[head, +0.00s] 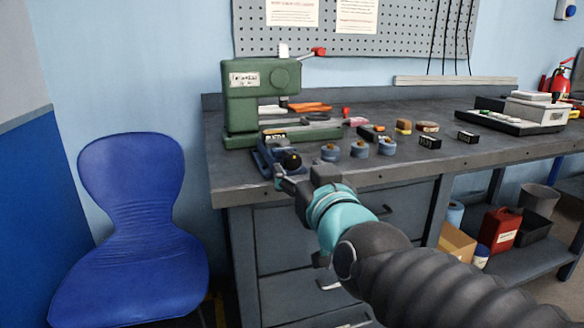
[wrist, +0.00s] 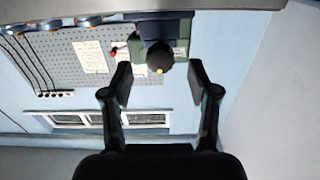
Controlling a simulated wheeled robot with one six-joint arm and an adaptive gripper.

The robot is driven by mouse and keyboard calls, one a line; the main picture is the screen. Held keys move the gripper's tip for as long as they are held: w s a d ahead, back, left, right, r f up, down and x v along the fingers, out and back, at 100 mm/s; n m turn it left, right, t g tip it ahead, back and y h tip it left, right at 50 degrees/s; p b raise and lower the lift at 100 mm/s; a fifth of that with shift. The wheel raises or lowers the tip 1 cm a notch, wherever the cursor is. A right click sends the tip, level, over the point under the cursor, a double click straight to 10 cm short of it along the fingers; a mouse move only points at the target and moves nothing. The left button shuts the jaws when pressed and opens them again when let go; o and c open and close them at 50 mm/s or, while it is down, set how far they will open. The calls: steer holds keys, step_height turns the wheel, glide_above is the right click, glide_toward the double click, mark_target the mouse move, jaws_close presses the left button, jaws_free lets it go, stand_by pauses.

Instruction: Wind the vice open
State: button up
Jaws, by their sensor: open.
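The small blue vice (head: 268,156) sits at the front left edge of the bench, in front of the green press. A round black knob (head: 291,160) with a yellow dot faces me at its front. In the wrist view the knob (wrist: 160,54) lies between the two fingers in the picture, near their tips. My gripper (head: 298,174) is open and empty, just in front of the knob at the bench edge. I cannot tell how far the tips are from the knob. The vice's jaws are too small to read.
The green press (head: 240,105) stands close behind the vice. Several blue round pieces (head: 330,152) sit to its right on the bench (head: 480,150). A blue chair (head: 130,190) stands left of the bench. Drawers (head: 285,235) lie below my gripper.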

mark_target(293, 164)
steer(key=shift+x, duration=2.4)
jaws_close()
steer(key=shift+f+m+b, duration=0.15)
steer(key=shift+m+b, duration=0.25)
steer(key=shift+b, duration=0.4)
jaws_free()
steer(key=shift+s, duration=0.1)
steer(key=v, duration=1.1)
steer(key=shift+s, duration=0.35)
